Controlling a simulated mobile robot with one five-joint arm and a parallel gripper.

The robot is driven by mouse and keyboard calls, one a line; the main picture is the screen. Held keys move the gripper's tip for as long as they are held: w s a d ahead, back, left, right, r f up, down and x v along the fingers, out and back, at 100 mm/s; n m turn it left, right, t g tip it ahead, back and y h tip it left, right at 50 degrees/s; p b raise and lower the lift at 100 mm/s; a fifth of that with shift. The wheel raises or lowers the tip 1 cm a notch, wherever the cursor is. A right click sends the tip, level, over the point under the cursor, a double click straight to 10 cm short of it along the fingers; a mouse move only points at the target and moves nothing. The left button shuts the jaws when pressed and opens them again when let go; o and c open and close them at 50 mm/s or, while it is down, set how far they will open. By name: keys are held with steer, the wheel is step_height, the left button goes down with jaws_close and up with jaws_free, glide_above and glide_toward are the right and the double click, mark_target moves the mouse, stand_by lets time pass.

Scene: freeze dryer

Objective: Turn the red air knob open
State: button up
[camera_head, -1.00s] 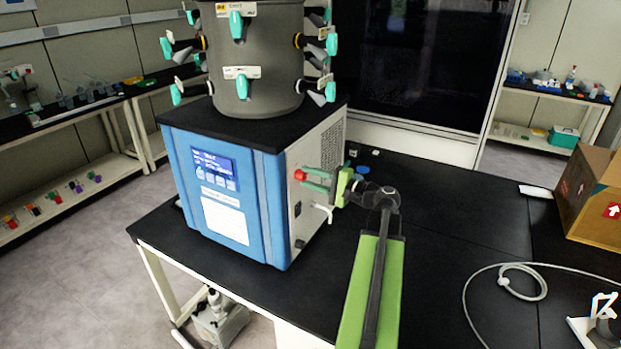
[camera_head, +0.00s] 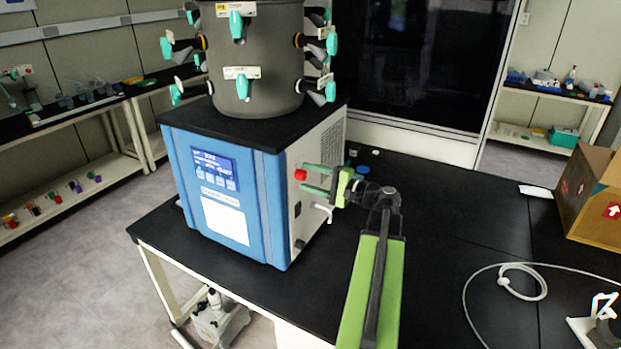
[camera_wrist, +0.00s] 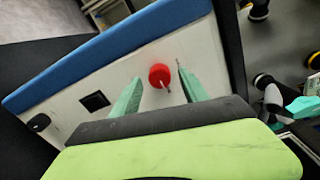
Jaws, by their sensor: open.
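The red air knob (camera_head: 300,174) sticks out from the right side panel of the blue and white freeze dryer (camera_head: 220,200). In the wrist view the red knob (camera_wrist: 160,75) lies between and just beyond the fingertips. My gripper (camera_head: 314,178) is open beside the panel, its green fingers pointing at the knob. In the wrist view my gripper (camera_wrist: 158,82) has one finger on each side of the knob, apart from it. A thin metal stem shows at the knob's lower edge.
A white spout (camera_head: 324,212) sits below my gripper on the same panel. A black switch (camera_wrist: 95,101) is on the panel. The grey chamber with teal valves (camera_head: 250,60) stands on top. A cardboard box (camera_head: 590,195) and white tubing (camera_head: 505,268) lie on the black bench to the right.

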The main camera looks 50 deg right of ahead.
steer(key=v, duration=1.7)
steer(key=shift+s, duration=0.15)
